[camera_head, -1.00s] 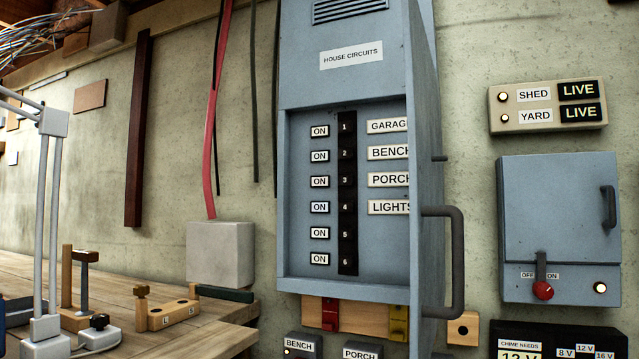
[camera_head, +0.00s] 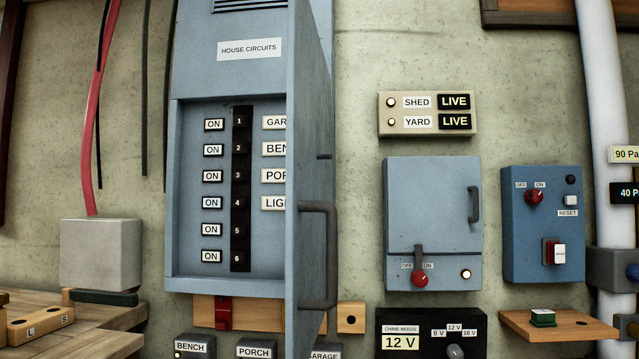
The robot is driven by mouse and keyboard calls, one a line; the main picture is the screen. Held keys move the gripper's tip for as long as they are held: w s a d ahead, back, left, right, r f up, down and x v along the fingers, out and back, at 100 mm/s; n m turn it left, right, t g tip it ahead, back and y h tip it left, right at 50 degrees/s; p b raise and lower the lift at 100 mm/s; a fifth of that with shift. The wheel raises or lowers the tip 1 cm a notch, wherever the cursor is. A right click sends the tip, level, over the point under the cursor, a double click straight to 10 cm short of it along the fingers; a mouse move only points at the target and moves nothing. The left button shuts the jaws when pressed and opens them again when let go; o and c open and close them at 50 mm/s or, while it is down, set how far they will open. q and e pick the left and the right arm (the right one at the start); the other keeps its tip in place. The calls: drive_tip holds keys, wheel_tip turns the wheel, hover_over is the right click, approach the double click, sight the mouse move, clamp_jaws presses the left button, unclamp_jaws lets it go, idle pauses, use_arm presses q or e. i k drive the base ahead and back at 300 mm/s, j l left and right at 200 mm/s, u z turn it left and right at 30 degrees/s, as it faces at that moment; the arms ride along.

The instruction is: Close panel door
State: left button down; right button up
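The grey-blue house circuits panel (camera_head: 190,90) is on the wall at left of centre. Its door (camera_head: 310,120) stands open on the right side, swung out toward me and seen nearly edge-on. The door has a dark bar handle (camera_head: 331,255) low on its outer face. Inside the panel, a black numbered strip (camera_head: 241,190) has several ON labels to its left. The labels to its right are partly hidden by the door. Neither of my grippers is in view.
Right of the door are a SHED/YARD indicator box (camera_head: 427,115), a smaller closed grey-blue switch box (camera_head: 433,200) and a blue box with a RESET button (camera_head: 542,225). A wooden shelf (camera_head: 570,328) juts out at lower right. A workbench (camera_head: 100,335) is at lower left.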

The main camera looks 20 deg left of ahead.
sight(312, 246)
drive_tip(key=k+l, duration=0.7)
drive_tip(key=l, duration=0.15)
